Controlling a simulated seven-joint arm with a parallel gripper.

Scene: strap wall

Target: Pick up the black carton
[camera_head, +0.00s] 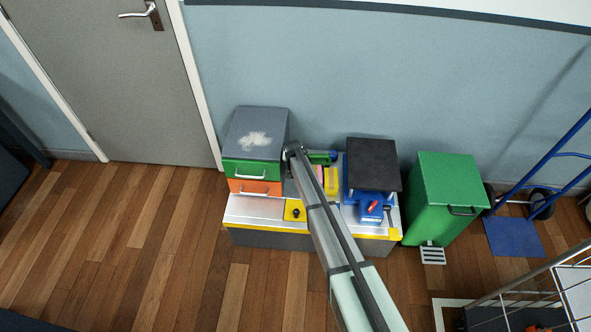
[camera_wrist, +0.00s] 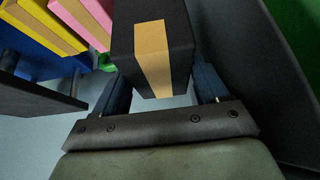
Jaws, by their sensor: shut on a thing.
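The black carton (camera_wrist: 181,50) is a dark box with a tan tape stripe down its near face, at the top middle of the wrist view. My gripper (camera_wrist: 157,88) is shut on it, with a dark blue finger at each side of the box. The wrist view does not show clearly what is under the carton. In the head view my arm reaches to the workbench (camera_head: 296,238), and I cannot make out the carton or the fingertips behind it.
Yellow (camera_wrist: 38,25) and pink (camera_wrist: 82,22) boxes stand left of the carton. On the workbench, a grey-topped drawer unit (camera_head: 256,130) is at left and a dark-topped blue unit (camera_head: 374,162) at right. A green bin (camera_head: 445,195) stands right of it; floor at left is clear.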

